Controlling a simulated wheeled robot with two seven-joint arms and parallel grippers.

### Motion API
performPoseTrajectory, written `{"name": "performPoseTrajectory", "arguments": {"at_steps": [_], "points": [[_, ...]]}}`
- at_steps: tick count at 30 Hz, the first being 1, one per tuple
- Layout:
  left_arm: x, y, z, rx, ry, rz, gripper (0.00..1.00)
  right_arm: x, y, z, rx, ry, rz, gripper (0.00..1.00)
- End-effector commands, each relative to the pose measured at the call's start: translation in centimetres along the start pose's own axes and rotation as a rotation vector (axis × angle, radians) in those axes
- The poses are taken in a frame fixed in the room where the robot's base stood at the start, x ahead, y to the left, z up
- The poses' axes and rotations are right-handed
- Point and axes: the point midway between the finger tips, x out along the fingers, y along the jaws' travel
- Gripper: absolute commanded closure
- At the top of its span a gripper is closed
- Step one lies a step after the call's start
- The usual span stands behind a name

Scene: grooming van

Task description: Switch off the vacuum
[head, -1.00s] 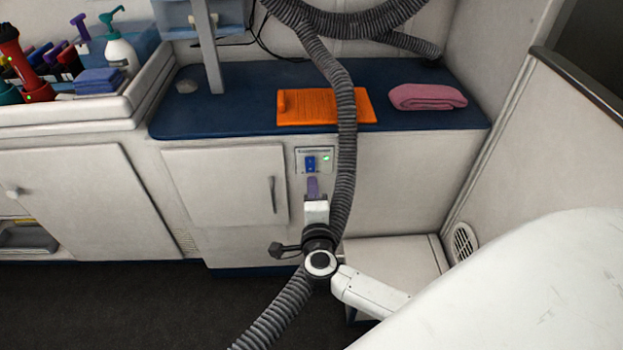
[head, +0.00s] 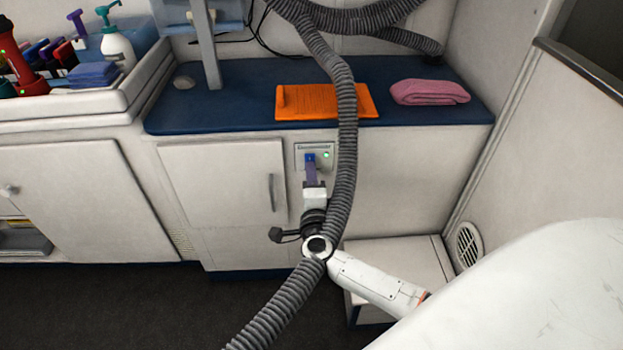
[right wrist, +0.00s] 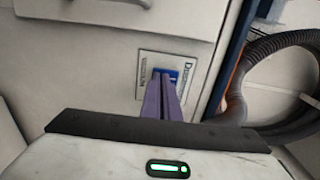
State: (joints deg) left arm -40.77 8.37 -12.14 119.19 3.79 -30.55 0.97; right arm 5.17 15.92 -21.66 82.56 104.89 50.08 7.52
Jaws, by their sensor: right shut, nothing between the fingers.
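My left gripper is not in view.
A grey ribbed hose (head: 347,130) hangs close to the right of the switch and passes by my right arm. An orange board (head: 300,102) and a folded pink towel (head: 430,92) lie on the blue counter (head: 240,105). A cabinet door (head: 220,180) is left of the switch.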

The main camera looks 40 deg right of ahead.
Motion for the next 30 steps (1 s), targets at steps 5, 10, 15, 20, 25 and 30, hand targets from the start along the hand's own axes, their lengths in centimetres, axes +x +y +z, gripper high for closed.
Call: {"name": "performPoseTrajectory", "arguments": {"at_steps": [5,10,15,20,25,30], "points": [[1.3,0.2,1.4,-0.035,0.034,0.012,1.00,0.9,1.1,-0.2,0.001,0.001,-0.105,1.00],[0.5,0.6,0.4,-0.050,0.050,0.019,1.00,1.0,0.1,-0.2,0.000,0.001,-0.130,1.00],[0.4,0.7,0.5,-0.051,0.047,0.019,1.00,0.8,0.1,-0.2,0.000,0.000,-0.128,1.00],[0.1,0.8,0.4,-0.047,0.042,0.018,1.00,-0.6,0.4,0.3,0.000,-0.004,-0.125,1.00],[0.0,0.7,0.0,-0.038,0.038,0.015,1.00,-4.0,1.2,1.2,-0.001,-0.012,-0.122,1.00],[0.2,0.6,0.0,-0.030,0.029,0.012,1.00,-8.1,1.9,1.1,-0.002,-0.012,-0.122,1.00]]}}
